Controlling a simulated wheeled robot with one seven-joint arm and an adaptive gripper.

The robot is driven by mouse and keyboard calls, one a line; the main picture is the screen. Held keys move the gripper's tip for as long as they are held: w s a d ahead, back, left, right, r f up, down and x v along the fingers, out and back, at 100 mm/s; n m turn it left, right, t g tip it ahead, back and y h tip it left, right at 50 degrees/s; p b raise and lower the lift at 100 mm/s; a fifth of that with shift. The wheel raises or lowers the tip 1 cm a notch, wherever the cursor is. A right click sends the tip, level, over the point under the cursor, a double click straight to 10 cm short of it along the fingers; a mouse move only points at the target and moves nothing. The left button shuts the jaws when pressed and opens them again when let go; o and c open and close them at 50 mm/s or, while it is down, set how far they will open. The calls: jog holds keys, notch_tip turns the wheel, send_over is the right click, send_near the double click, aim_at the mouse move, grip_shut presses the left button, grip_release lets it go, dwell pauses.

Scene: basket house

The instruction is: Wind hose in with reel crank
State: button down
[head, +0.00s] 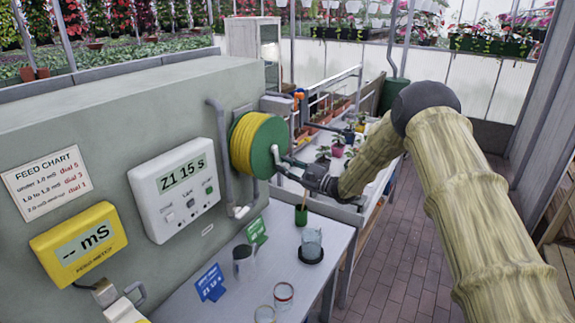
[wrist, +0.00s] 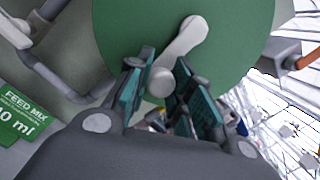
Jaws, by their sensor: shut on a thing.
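The hose reel (head: 241,146) is mounted on the grey wall, with yellow hose wound on it and a green round side plate (wrist: 135,35). A pale grey crank (wrist: 185,40) sits on the plate, and its knob (wrist: 160,82) shows in the wrist view. My gripper (wrist: 160,90) is shut on the crank knob, with one teal-padded finger on each side. In the head view my gripper (head: 285,165) reaches the reel's right side and partly hides the crank there.
A bench below the reel holds a glass jar (head: 312,242), a grey jug (head: 244,262), a green cup (head: 301,214), and green (head: 257,231) and blue (head: 210,283) signs. A control box (head: 178,190) and yellow meter (head: 78,243) are on the wall. The brick floor (head: 400,265) is clear.

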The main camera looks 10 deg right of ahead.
jog(key=shift+s+a+m, duration=0.15)
jog(key=shift+m, duration=0.15)
jog(key=c, duration=1.2)
grip_release()
jog(key=v, duration=1.2)
